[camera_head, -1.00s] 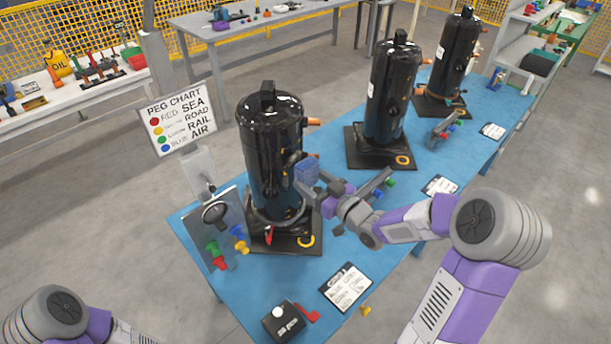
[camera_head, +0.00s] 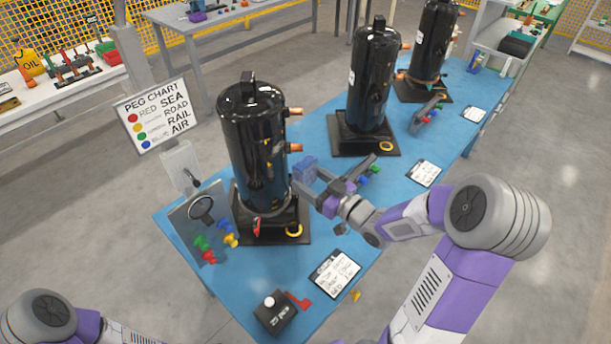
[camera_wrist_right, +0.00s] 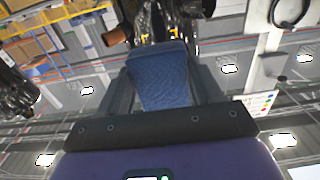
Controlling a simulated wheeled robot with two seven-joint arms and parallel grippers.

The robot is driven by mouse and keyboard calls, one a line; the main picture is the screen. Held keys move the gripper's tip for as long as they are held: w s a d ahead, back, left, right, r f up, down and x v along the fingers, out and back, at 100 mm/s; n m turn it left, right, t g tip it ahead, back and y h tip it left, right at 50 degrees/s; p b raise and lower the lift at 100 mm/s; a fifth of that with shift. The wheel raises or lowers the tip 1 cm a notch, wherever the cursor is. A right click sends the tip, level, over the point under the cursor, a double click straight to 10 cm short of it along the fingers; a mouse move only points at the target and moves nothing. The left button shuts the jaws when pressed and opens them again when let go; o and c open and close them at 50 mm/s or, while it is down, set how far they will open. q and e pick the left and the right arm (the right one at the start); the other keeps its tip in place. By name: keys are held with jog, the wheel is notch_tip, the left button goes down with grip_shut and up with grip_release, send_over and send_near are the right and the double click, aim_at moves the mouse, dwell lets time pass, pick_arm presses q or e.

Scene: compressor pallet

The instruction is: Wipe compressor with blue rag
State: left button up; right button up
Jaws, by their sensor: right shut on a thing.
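The nearest compressor (camera_head: 253,140), a tall glossy black cylinder with copper stubs, stands upright on a black base at the near end of the blue table. My right gripper (camera_head: 309,180) is at the compressor's right side, shut on the blue rag (camera_head: 305,169). In the right wrist view the blue rag (camera_wrist_right: 162,78) fills the space between the fingers, with dark compressor parts (camera_wrist_right: 160,22) beyond it. In the head view a narrow gap shows between rag and cylinder; I cannot tell whether they touch. My left gripper is out of view; only part of that arm shows at bottom left.
Two more black compressors (camera_head: 368,85) (camera_head: 428,50) stand farther along the blue table (camera_head: 345,215). A peg chart sign (camera_head: 157,112), colored pegs (camera_head: 203,243), a clipboard (camera_head: 335,274) and a black box (camera_head: 274,312) are nearby.

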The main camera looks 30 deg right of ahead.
aim_at(277, 158)
jog(key=shift+w, duration=0.1)
dwell(0.5)
jog(key=b+x, duration=0.2)
jog(key=x, duration=0.4)
jog(key=shift+w, duration=0.15)
jog(key=shift+b+x, duration=0.3)
jog(key=shift+x, duration=0.75)
dwell(0.6)
jog(key=shift+a, duration=0.1)
jog(key=shift+r+p, duration=1.4)
jog(key=shift+r, duration=0.55)
notch_tip(277, 158, down, 4)
jog(key=b, duration=0.4)
jog(key=shift+f, duration=0.1)
jog(key=shift+a, duration=0.1)
